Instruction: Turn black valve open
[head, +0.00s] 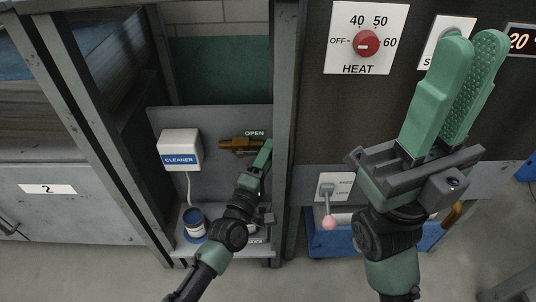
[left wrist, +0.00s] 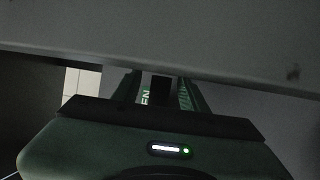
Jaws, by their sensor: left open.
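The brass-coloured valve body and pipe (head: 238,144) sit on the grey panel under a green OPEN label (head: 254,133). No black handle can be made out clearly in the head view; my left gripper (head: 265,147) covers the valve's right end. In the left wrist view, my left gripper (left wrist: 161,88) is open, with part of the label's letters and a dark shape between its fingers. I cannot tell whether that shape is the black valve's handle. My right gripper (head: 474,42) is raised at the upper right, empty, its fingers close together.
A white CLEANER box (head: 179,149) hangs left of the valve, above a blue-and-white can (head: 194,222). A grey post (head: 282,120) stands just right of my left gripper. A HEAT panel with a red knob (head: 366,44) and a pink-tipped lever (head: 329,222) are further right.

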